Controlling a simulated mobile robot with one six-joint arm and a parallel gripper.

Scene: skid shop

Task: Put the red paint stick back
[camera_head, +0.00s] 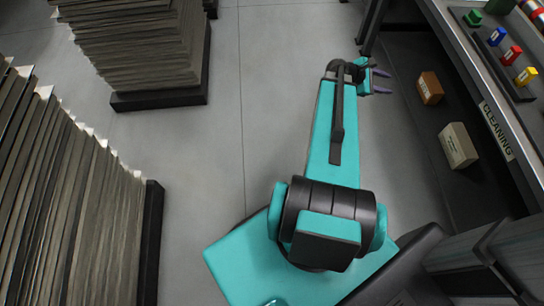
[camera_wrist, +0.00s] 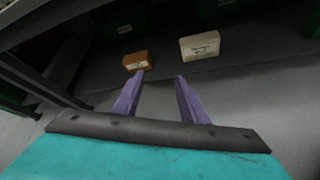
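A dark rack (camera_head: 490,56) on the bench at the upper right of the head view carries a row of small labelled coloured blocks. One is red (camera_head: 511,55), between a blue one and a yellow one. A red item with a pale band (camera_head: 537,12) lies at the picture's upper right edge, partly cut off. I cannot tell for sure which of these red things is the paint stick. My gripper (camera_head: 382,81) is open and empty, left of the bench and apart from the rack. In the wrist view its two purple fingers (camera_wrist: 162,80) are spread with nothing between them.
The bench edge has a "CLEANING" label (camera_head: 496,131). Below it, a lower shelf holds an orange-brown box (camera_head: 430,88) and a cream box (camera_head: 458,146); both show ahead of my fingers in the wrist view. Tall stacks (camera_head: 135,45) stand at left. Grey floor (camera_head: 275,60) lies clear between.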

